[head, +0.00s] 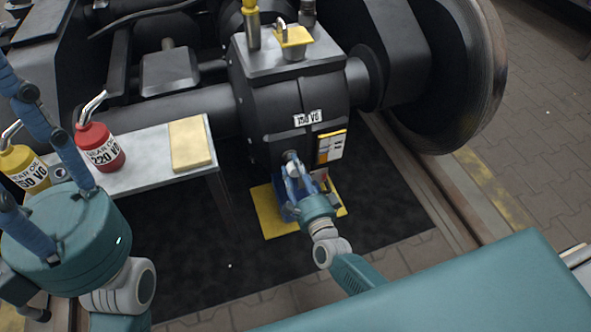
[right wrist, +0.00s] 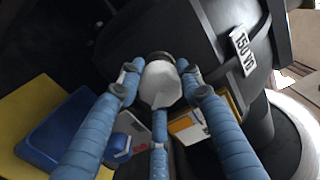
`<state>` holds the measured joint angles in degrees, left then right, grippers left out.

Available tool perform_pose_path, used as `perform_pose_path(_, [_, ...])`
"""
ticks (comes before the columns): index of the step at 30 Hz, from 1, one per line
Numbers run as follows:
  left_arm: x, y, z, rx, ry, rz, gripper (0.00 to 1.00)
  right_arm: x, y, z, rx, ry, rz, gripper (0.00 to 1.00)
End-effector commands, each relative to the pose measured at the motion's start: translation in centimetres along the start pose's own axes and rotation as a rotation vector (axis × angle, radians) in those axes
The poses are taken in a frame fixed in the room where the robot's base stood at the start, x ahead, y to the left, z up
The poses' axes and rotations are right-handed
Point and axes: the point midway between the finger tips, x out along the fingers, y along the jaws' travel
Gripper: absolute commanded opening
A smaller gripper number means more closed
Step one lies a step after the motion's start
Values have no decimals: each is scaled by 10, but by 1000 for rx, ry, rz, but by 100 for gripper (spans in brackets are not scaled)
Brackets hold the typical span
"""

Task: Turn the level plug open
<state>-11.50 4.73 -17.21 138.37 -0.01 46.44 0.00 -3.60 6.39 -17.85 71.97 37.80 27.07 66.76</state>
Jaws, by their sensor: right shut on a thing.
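The level plug (head: 292,158) is on the front of the black gearbox (head: 285,105), low under the "150 VG" label. My right gripper (head: 293,170) is at the plug, and its blue fingers close around it. In the right wrist view the pale plug head (right wrist: 161,84) sits between the fingertips of the gripper (right wrist: 158,75), against a dark round seat. The fingers hide part of the plug, and I cannot tell how far it is turned. My left gripper (head: 45,135) is at the left with its blue fingers spread, empty, near the bench.
A bench (head: 150,150) at left holds a red oil can (head: 100,147), a yellow oil can (head: 22,167) and a yellow block (head: 190,143). A blue tray (right wrist: 55,130) lies on a yellow mat (head: 268,215) under the gearbox. A wheel (head: 470,70) stands at right.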

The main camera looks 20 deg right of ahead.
Motion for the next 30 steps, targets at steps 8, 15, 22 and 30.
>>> perform_pose_path(8, [2, 0, -1, 2, 13, 0, 40, 2, -3, -4, 62, 6, -7, 9])
perform_pose_path(15, [3, 0, -2, 2, 20, 4, 40, 2, -3, -4, 69, 6, -7, 9])
perform_pose_path(22, [3, 1, -2, 2, 17, 9, 40, 2, -3, -5, 68, 7, -7, 43])
perform_pose_path(30, [1, 1, -1, 1, 10, 8, 40, 1, -1, -2, 68, 4, -3, 55])
